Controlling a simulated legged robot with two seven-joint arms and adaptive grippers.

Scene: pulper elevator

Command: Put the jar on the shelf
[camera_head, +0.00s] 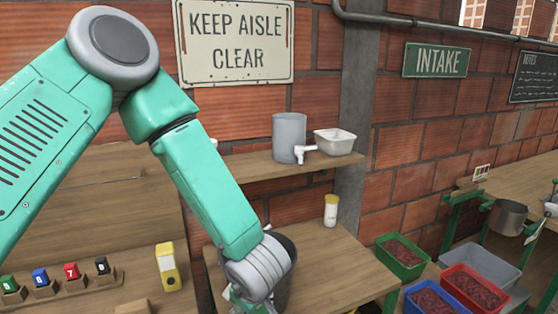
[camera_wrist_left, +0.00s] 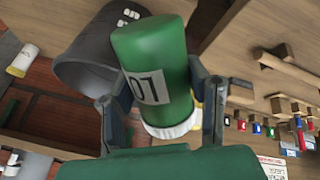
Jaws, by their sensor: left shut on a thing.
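My left gripper (camera_wrist_left: 162,100) is shut around a green jar (camera_wrist_left: 155,50) with a white number label and a pale lid at its lower end in the left wrist view. The jar is tilted in that view. In the head view my left arm reaches down to the bench, and its wrist hides the gripper and most of what it holds. The wooden shelf (camera_head: 240,167) is on the brick wall, above and beyond the wrist. It carries a grey cylinder (camera_head: 289,135) with a white spout and a white tub (camera_head: 334,141). My right gripper is not in view.
A dark grey bin (camera_head: 286,275) stands close behind my left wrist and beside the jar (camera_wrist_left: 85,65). A yellow-lidded white container (camera_head: 331,210) stands on the bench (camera_head: 345,262). Numbered blocks (camera_head: 71,272) and a yellow container (camera_head: 167,268) are at left; crates (camera_head: 400,255) at right.

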